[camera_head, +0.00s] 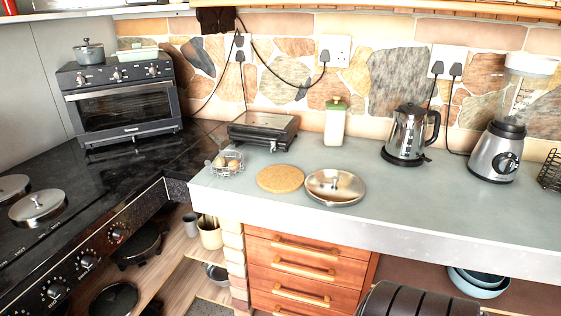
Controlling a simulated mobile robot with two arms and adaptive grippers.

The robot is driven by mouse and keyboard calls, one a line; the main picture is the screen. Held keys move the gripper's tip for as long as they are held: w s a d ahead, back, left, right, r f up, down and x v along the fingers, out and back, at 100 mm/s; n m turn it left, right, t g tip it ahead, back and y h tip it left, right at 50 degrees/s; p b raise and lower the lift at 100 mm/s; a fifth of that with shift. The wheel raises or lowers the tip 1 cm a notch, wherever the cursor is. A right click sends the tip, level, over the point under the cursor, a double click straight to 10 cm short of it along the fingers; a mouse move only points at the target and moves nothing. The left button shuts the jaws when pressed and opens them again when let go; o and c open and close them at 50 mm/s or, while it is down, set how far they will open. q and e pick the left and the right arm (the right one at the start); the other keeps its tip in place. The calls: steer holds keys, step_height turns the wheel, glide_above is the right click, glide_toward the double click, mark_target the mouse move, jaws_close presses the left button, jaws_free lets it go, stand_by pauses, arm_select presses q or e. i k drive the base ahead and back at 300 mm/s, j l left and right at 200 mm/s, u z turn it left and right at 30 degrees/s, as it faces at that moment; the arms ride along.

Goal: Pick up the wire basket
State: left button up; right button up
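A small round wire basket (228,163) stands on the grey countertop (420,205), close to its left end and front corner. It holds a few brown, egg-like items. Its thin wire sides look silvery. A pan-like metal dish and a round cork mat lie to its right, apart from it.
A black grill (263,130) stands just behind the basket. The cork mat (280,178) and metal dish (335,186) lie to the right. A kettle (407,136), a blender (501,130) and a black wire rack (550,171) stand farther right. The stove (60,220) is at left.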

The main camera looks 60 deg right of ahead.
mark_target(209, 160)
steer(key=z, duration=1.4)
